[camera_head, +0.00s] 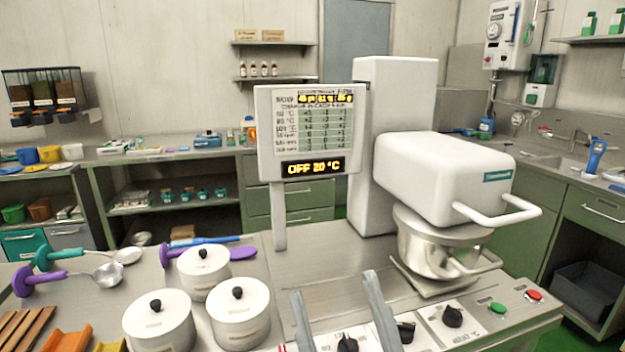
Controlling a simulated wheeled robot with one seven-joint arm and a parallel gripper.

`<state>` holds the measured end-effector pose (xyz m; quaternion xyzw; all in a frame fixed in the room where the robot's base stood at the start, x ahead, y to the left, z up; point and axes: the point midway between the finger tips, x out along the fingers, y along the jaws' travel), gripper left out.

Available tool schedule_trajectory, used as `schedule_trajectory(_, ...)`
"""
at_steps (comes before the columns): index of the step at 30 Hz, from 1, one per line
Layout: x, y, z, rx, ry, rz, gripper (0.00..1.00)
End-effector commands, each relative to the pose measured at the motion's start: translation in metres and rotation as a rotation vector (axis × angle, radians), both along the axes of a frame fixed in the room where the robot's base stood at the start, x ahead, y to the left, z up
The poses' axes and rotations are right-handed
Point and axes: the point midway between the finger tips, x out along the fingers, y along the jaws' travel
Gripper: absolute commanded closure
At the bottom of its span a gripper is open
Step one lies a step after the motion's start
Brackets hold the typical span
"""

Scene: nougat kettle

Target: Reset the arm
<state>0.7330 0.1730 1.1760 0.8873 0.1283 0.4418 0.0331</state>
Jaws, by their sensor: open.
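My gripper (338,312) is at the bottom middle of the head view. Its two grey fingers point up and stand well apart, with nothing between them. They appear in front of the control panel of the nougat kettle machine. The rest of my arm is out of the frame. The white kettle machine (440,170) stands right of centre, with a steel bowl (425,246) under its head. Its sign display (304,169) reads "OFF 20 °C".
Three white lidded pots (238,312) stand left of my gripper. Black knobs (453,316), a green button (497,308) and a red button (534,296) line the front right. Bare steel counter lies behind the fingers.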

Motion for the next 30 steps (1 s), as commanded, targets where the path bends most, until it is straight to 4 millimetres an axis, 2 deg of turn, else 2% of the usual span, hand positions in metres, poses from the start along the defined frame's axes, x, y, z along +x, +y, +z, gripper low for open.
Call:
schedule_trajectory(1, -0.003, -0.012, -0.018, 0.027, 0.067, -0.019, 0.42)
schedule_trajectory(8, -0.029, -0.065, -0.093, 0.116, 0.344, -0.102, 0.42)
schedule_trajectory(15, -0.081, -0.11, -0.166, 0.159, 0.616, -0.177, 0.42)
schedule_trajectory(21, -0.138, -0.14, -0.214, 0.159, 0.824, -0.229, 0.42)
schedule_trajectory(30, -0.227, -0.172, -0.258, 0.08, 1.078, -0.288, 0.42)
